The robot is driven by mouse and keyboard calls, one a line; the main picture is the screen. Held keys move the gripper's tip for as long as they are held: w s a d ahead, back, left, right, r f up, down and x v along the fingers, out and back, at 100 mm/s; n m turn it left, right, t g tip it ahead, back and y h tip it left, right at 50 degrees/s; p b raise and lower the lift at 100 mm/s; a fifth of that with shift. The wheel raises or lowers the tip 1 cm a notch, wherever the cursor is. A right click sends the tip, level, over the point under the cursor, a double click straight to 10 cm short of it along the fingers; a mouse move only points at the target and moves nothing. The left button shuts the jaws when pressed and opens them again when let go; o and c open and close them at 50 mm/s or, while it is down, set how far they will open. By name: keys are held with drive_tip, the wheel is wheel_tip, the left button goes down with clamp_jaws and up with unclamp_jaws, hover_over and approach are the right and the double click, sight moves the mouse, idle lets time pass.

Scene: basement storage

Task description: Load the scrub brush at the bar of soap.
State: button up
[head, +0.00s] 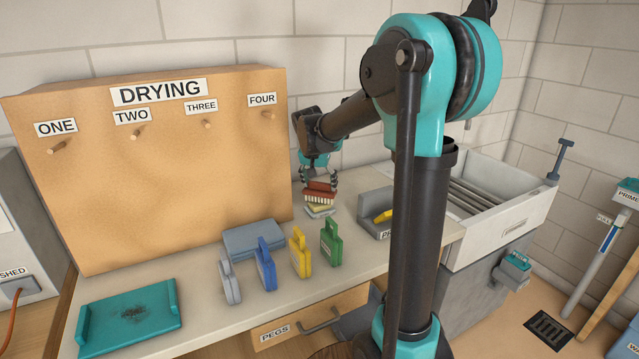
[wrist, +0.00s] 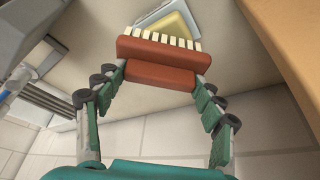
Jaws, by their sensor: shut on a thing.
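My gripper (head: 319,180) is shut on the scrub brush (head: 320,190), a red-brown block with pale bristles. In the wrist view the brush (wrist: 160,52) sits between my two fingers (wrist: 160,82), its bristles turned away from my palm. The bar of soap (head: 321,207) is pale yellow and lies on the bench right under the brush. In the wrist view the soap (wrist: 165,26) shows beyond the bristles on a pale dish, partly hidden by the brush. I cannot tell whether the bristles touch the soap.
A tan DRYING board (head: 160,180) with four labelled pegs stands left of my gripper. Grey, blue, yellow and green (head: 332,243) tags stand at the bench front. A teal tray (head: 128,316) lies at the front left. A grey holder (head: 378,212) and a sink (head: 500,205) are to the right.

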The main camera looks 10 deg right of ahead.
sight(320, 183)
drive_tip(key=shift+f, duration=0.6)
idle(1.6)
drive_tip(key=shift+r, duration=0.15)
drive_tip(key=shift+r, duration=3.35)
drive_tip(key=shift+d, duration=0.15)
